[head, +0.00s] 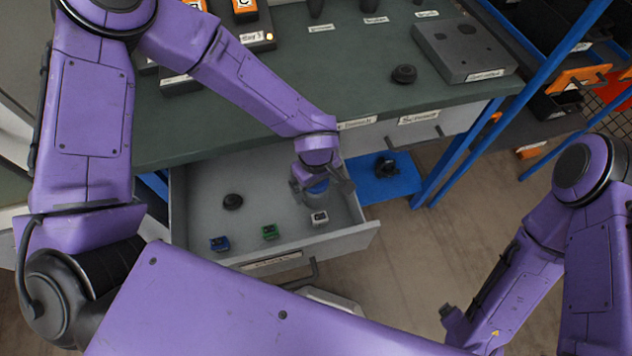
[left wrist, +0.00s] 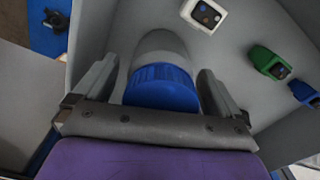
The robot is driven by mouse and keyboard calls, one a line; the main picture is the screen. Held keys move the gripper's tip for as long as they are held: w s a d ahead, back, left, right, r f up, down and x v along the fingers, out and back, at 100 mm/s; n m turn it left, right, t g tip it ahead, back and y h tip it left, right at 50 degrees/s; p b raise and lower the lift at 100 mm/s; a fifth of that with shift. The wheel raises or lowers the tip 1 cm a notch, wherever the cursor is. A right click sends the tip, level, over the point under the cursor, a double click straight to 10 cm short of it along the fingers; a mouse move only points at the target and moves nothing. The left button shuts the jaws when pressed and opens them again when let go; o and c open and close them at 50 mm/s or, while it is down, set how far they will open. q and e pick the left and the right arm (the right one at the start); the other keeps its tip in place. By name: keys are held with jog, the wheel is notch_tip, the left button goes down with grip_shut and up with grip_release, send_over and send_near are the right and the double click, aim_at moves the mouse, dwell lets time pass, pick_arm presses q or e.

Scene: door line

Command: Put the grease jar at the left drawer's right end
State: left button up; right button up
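My left gripper (head: 320,190) points down into the drawer. In the left wrist view its fingers (left wrist: 160,85) stand on both sides of the jar, with a narrow gap to each. The jar's base is hidden. My right gripper (head: 452,318) is only partly seen, low at the right.
The drawer also holds a black round knob (head: 232,201), a blue part (head: 219,244), a green part (head: 270,232) and a white part (head: 319,218). A blue mat (head: 398,182) lies right of the drawer. The green bench top (head: 340,80) is above; a blue post (head: 455,155) stands right.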

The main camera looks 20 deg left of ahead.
pick_arm(q)
notch_tip(320, 180, up, 12)
jog(key=shift+r+p, duration=0.25)
jog(key=shift+p, duration=0.55)
jog(key=shift+s, duration=0.1)
